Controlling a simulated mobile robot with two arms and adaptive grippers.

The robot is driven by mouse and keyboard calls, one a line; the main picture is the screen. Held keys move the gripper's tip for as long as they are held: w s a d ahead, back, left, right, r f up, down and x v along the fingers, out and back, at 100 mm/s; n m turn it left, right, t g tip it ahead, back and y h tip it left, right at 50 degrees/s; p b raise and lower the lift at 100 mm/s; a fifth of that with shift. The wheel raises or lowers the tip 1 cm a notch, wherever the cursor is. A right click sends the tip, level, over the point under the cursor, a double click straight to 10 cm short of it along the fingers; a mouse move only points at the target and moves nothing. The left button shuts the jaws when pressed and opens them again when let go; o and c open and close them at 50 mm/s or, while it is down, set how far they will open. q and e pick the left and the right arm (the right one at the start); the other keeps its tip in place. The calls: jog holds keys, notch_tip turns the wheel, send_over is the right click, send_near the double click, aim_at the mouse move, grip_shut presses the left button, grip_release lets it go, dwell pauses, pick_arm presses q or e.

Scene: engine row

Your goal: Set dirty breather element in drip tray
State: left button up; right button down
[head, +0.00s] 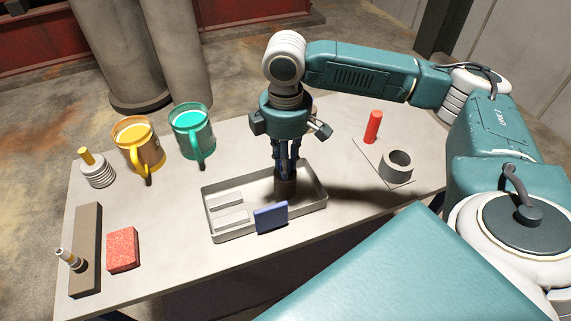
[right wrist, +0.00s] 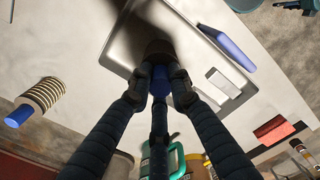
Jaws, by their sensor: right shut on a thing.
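My right gripper (head: 285,170) points down over the drip tray (head: 313,206), shut on the dirty breather element (head: 285,187). The element is a dark brown cylinder, upright inside the tray's right part. In the right wrist view the fingers (right wrist: 158,82) close around its blue top, and the brown body (right wrist: 158,47) shows beyond them over the tray (right wrist: 120,45). I cannot tell whether its base touches the tray floor. My left gripper is not in view.
A blue plate (head: 271,218) leans at the tray's front wall. Mugs, yellow (head: 138,148) and green (head: 192,133), stand behind left. A red sponge (head: 122,249) lies left; a red cylinder (head: 373,127) and grey ring (head: 397,166) stand right. A pale ribbed cylinder (right wrist: 40,95) shows in the wrist view.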

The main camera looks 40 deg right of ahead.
jog(key=shift+f, duration=0.55)
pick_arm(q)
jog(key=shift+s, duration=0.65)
pick_arm(e)
jog(key=c, duration=1.6)
grip_release()
jog(key=shift+f, duration=0.15)
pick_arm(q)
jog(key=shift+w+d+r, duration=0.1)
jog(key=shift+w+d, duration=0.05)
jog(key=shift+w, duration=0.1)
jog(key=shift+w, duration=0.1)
